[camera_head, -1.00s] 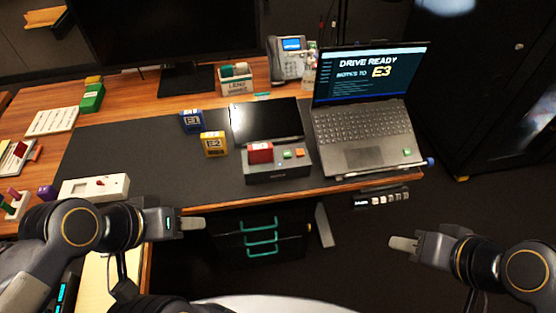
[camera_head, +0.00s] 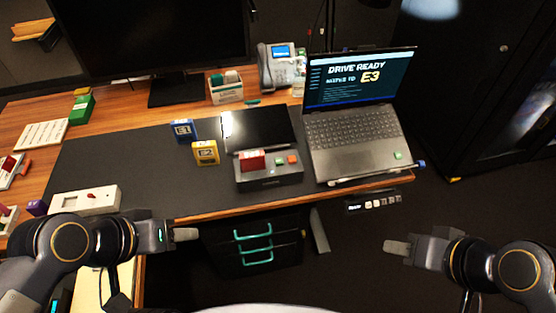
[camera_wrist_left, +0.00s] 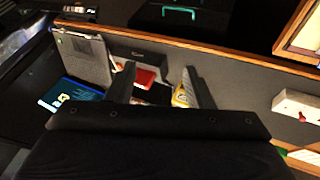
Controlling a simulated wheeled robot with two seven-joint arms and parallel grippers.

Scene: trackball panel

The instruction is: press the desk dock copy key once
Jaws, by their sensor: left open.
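The desk dock (camera_head: 270,180) is a dark grey box at the front edge of the desk mat. A red cartridge (camera_head: 252,160) stands in its left part. A green key (camera_head: 280,161) and an orange-red key (camera_head: 293,160) sit on its top to the right; I cannot read which is copy. My left gripper (camera_head: 186,234) is in front of the desk, left of and apart from the dock. It is open and empty; its spread fingers show in the left wrist view (camera_wrist_left: 160,85). My right gripper (camera_head: 396,247) is right of the desk front, seen side-on, touching nothing.
A laptop (camera_head: 355,135) reading "DRIVE READY" stands right of the dock. Blue (camera_head: 181,131) and yellow (camera_head: 206,153) cartridges stand to its left, a dark tablet (camera_head: 258,130) behind. A white switch box (camera_head: 85,201) lies front left. The mat between is clear.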

